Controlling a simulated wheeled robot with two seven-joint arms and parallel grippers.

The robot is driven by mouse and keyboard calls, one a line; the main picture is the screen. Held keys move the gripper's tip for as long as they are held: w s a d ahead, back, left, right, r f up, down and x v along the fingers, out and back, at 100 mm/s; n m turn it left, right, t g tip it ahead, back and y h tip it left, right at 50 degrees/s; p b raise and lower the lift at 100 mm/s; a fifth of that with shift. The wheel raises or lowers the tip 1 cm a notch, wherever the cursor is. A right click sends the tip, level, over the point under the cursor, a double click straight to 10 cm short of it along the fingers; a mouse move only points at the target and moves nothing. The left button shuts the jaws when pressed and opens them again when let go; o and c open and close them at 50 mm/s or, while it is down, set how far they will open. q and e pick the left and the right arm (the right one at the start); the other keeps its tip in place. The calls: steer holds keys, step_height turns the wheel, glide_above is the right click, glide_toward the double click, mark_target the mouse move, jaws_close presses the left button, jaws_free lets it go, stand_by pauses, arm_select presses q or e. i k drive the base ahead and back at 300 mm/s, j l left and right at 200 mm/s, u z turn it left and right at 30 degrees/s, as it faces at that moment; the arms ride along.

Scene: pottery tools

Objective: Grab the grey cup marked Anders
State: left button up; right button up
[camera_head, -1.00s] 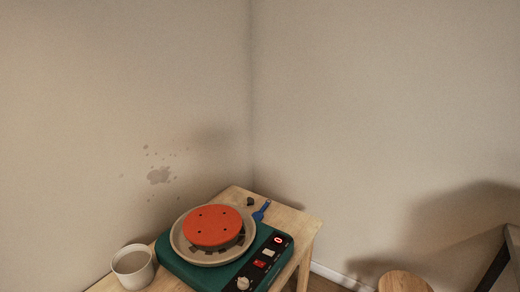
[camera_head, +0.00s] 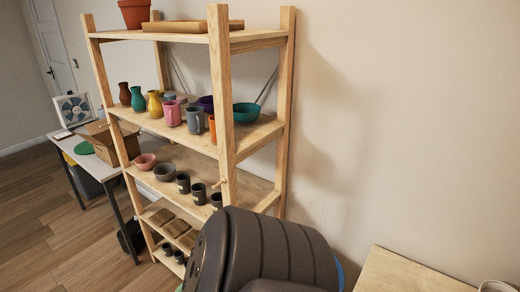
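A grey mug with a handle (camera_head: 194,120) stands on the second shelf from the top of a wooden rack (camera_head: 219,85), between a pink mug (camera_head: 172,114) and a partly hidden orange one (camera_head: 212,130). No name can be read on it. On the shelf below are several small dark cups (camera_head: 183,183) with pale labels too small to read. Neither of my grippers is in view.
Vases (camera_head: 138,99) and a teal bowl (camera_head: 246,112) share the mug shelf. A rack post partly hides the orange mug. A large dark ribbed shape fills the bottom centre. A wooden table (camera_head: 410,275) is at lower right; a table with an open cardboard box (camera_head: 115,140) is at left.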

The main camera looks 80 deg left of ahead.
mark_target(184, 184)
steer(key=u, duration=3.35)
steer(key=i+j+z, duration=0.15)
steer(key=j+z, duration=0.15)
steer(key=j, duration=0.15)
